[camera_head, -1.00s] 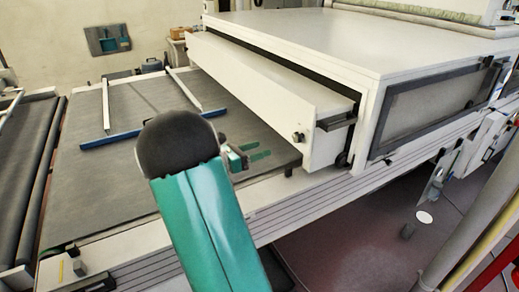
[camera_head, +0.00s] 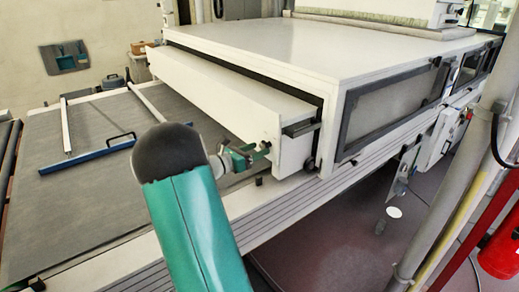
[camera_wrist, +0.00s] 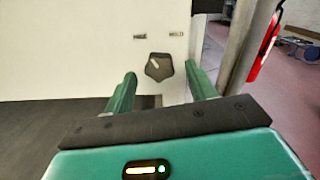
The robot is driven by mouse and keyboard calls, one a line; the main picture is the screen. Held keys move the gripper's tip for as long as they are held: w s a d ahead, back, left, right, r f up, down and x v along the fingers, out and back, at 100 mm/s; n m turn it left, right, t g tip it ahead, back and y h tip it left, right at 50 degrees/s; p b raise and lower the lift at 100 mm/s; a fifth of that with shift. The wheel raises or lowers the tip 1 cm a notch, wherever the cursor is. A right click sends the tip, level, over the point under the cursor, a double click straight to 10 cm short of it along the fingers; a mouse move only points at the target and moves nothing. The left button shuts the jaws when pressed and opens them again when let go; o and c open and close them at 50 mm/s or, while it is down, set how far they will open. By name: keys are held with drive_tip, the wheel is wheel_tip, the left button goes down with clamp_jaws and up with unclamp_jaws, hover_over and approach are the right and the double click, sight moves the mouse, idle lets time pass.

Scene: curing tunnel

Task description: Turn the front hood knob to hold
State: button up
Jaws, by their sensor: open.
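The front hood knob (camera_wrist: 159,67) is dark and angular, on the white hood panel (camera_wrist: 70,50). Its pale pointer mark slants up and left. Two small labels sit above it, one to each side; they are too blurred to read surely. My gripper (camera_wrist: 160,73) is open, with one green finger on each side of the knob's outline in the wrist view. I cannot tell whether the fingers touch it. In the head view my gripper (camera_head: 256,154) is at the front end of the hood (camera_head: 225,95), and the knob is not clearly visible there.
A dark conveyor bed (camera_head: 90,200) lies left of the hood, with a blue bar (camera_head: 88,162) across it. A grey post (camera_head: 470,170) and a red cylinder (camera_head: 500,250) stand at the right. Red-brown floor (camera_head: 340,240) is open below the machine's side.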

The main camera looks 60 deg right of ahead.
drive_tip(key=shift+x, duration=0.95)
drive_tip(key=c, duration=1)
drive_tip(key=shift+w+m, duration=0.1)
drive_tip(key=shift+m, duration=0.2)
drive_tip(key=m, duration=1.3)
drive_tip(key=shift+m, duration=0.4)
